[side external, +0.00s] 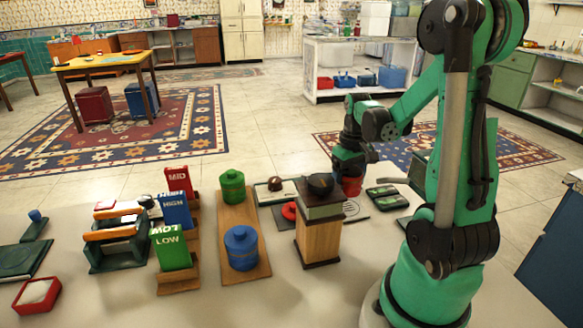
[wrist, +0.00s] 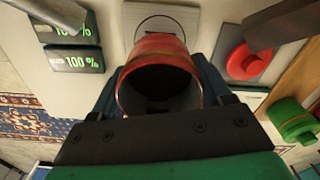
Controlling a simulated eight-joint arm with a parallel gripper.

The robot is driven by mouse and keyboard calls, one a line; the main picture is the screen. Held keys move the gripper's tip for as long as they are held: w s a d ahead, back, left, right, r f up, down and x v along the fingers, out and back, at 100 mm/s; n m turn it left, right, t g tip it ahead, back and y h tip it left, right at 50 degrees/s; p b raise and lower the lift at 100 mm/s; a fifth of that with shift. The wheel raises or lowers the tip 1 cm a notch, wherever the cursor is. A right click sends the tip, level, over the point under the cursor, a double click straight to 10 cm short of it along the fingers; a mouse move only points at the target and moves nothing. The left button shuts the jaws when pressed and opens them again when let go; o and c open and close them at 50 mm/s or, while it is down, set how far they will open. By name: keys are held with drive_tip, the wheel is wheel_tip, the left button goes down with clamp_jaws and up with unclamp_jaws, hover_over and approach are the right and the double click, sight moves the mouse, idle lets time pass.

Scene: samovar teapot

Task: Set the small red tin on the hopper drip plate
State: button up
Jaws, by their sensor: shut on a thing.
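The small red tin (wrist: 160,48) is held between the two dark fingers of my gripper (wrist: 158,85), with its dark open mouth facing the wrist camera. In the side external view the red tin (side external: 352,187) shows below my gripper (side external: 351,176), partly hidden. A pale grey plate with a dark ring (wrist: 160,12), apparently the drip plate, lies beyond and beneath the tin in the wrist view. In the side external view this plate (side external: 355,210) lies just below the tin. I cannot tell whether tin and plate touch.
A wooden box with a dark bowl on top (side external: 320,232) stands close left of the tin. Dark displays reading "100 %" (wrist: 76,57) lie on the other side. Green (side external: 232,187) and blue (side external: 241,248) canisters stand farther left.

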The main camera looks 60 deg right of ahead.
drive_tip(key=shift+f, duration=2.15)
drive_tip(key=shift+f, duration=0.15)
drive_tip(key=o, duration=1.3)
drive_tip(key=shift+c, duration=0.2)
wheel_tip(320, 180, up, 12)
drive_tip(key=shift+r, duration=0.1)
drive_tip(key=w+a+n+t, duration=0.3)
drive_tip(key=a, duration=0.8)
drive_tip(key=w+a+n+t, duration=0.3)
drive_tip(key=w+a+t, duration=0.1)
drive_tip(key=a, duration=0.7)
drive_tip(key=shift+r, duration=0.35)
